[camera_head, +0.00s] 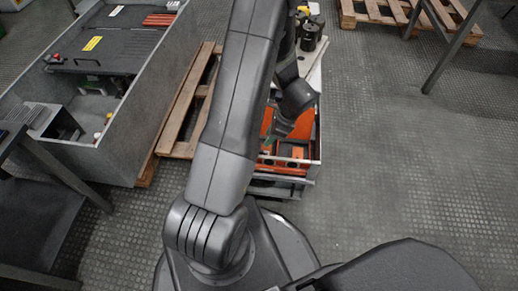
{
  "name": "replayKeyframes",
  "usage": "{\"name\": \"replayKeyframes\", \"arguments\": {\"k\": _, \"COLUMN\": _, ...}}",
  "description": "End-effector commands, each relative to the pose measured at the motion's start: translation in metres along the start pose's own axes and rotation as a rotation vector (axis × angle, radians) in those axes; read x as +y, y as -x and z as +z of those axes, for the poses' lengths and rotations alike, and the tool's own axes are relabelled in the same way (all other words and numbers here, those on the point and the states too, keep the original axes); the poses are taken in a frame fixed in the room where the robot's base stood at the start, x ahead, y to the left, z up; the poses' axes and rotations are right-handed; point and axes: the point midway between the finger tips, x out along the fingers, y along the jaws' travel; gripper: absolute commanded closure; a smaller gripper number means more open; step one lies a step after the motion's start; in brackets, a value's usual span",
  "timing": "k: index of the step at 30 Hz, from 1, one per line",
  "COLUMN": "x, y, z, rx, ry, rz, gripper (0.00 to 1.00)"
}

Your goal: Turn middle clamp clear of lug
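I cannot make out the middle clamp or its lug in this view. My arm rises across the middle of the picture and folds down on its right side. My gripper (285,124) seems to be the dark end below the wrist, mostly hidden behind the arm, and its fingers cannot be told apart. It appears over an open box (316,155) with orange and dark parts inside. Dark cylinders (310,36) stand on a pale surface just behind. My arm covers the left part of this area.
A large grey open-topped enclosure (150,95) with black panels stands at left. Wooden pallets (185,130) lie beside it and at the back (385,12). A dark bench (45,160) is at the left edge, a metal frame (450,45) at upper right. The floor (420,160) at right is clear.

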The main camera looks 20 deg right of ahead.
Motion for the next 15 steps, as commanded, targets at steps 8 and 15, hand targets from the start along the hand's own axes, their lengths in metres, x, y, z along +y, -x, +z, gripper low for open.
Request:
{"name": "replayKeyframes", "arguments": {"k": 8, "x": 0.001, "y": -0.063, "z": -0.001, "rx": -0.001, "ry": 0.002, "rz": 0.004, "gripper": 0.66}}
{"name": "replayKeyframes", "arguments": {"k": 15, "x": 0.001, "y": -0.087, "z": -0.001, "rx": 0.0, "ry": 0.003, "rz": 0.002, "gripper": 0.66}}
